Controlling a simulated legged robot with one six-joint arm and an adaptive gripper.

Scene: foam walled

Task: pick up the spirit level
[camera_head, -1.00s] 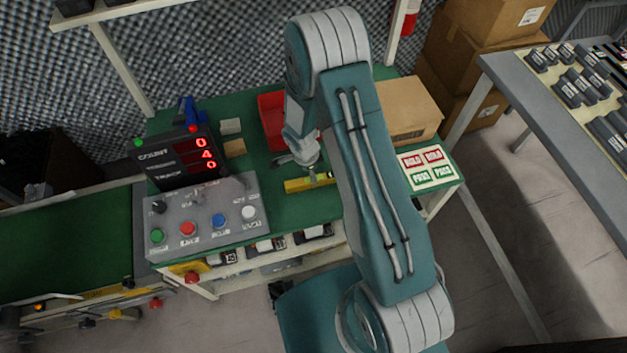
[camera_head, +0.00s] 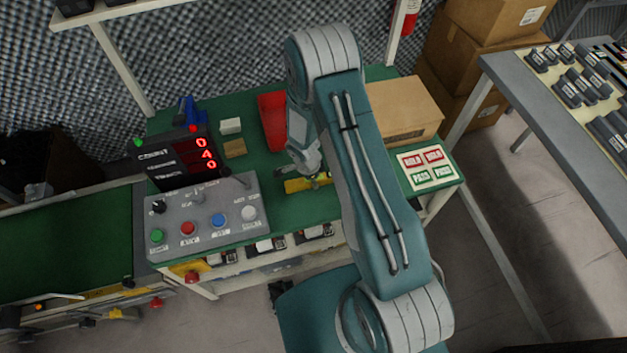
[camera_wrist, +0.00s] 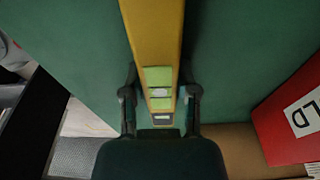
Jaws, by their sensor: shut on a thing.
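The spirit level (camera_head: 297,186) is a yellow bar on the green bench top, near the bench's front edge. In the wrist view the spirit level (camera_wrist: 153,35) runs up the middle of the picture, with a bright green vial window between the fingers. My gripper (camera_wrist: 160,92) has one finger on each side of it and is shut on it. In the head view my gripper (camera_head: 308,180) is over the level, partly hidden by my arm. I cannot tell whether the level is clear of the bench.
A control box (camera_head: 205,215) with buttons and a red-digit display (camera_head: 185,158) stands to the left. A red bin (camera_head: 271,122) is behind the level. A cardboard box (camera_head: 405,108) and a HOLD/PASS sign (camera_head: 428,168) are to the right.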

